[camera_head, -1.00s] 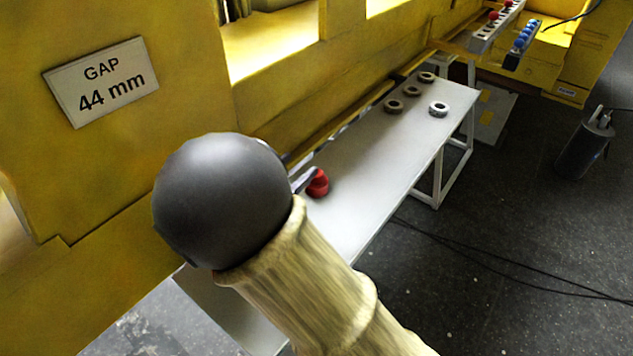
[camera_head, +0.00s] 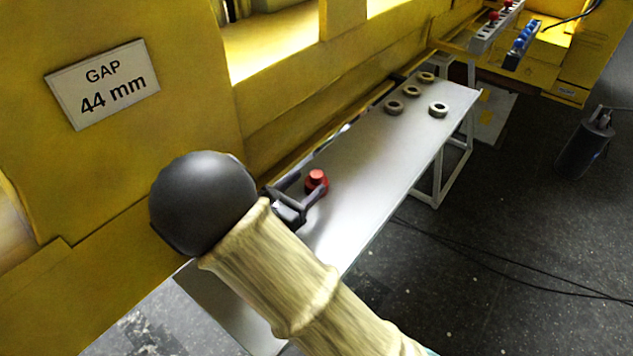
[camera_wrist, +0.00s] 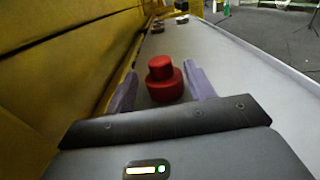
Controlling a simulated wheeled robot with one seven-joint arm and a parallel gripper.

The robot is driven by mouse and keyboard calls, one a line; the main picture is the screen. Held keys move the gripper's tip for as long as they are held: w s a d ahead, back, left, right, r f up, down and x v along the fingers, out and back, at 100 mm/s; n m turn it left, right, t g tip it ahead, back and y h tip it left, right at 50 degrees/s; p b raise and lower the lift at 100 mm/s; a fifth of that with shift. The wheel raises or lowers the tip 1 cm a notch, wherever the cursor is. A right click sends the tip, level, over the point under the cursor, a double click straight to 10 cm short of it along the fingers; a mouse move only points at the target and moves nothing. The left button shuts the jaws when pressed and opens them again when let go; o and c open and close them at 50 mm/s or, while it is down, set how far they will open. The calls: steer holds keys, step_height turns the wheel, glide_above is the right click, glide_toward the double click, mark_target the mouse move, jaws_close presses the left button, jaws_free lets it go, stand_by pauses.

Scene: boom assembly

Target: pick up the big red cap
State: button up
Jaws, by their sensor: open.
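The big red cap (camera_head: 316,181) stands upright on the grey table (camera_head: 352,170). It has a wide base and a narrower top. In the wrist view the red cap (camera_wrist: 164,80) sits between the two fingers of my gripper (camera_wrist: 162,86), with space on both sides. My gripper (camera_head: 299,190) is open and empty. In the head view one finger lies to the cap's left and the other at its near right side. Whether a finger touches the cap cannot be told. My arm hides part of the table's near end.
Several rings (camera_head: 438,110) lie at the table's far end. A yellow wall (camera_head: 300,110) with a sign (camera_head: 103,84) runs along the table's left side. Red and blue parts (camera_head: 522,45) stand in racks far back. A dark cylinder (camera_head: 585,140) and cables are on the floor at right.

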mark_target(312, 179)
steer(key=x, duration=0.5)
steer(key=shift+p, duration=0.4)
steer(key=shift+s, duration=0.1)
steer(key=c, duration=1.1)
step_height(312, 179, up, 10)
steer(key=shift+r, duration=0.1)
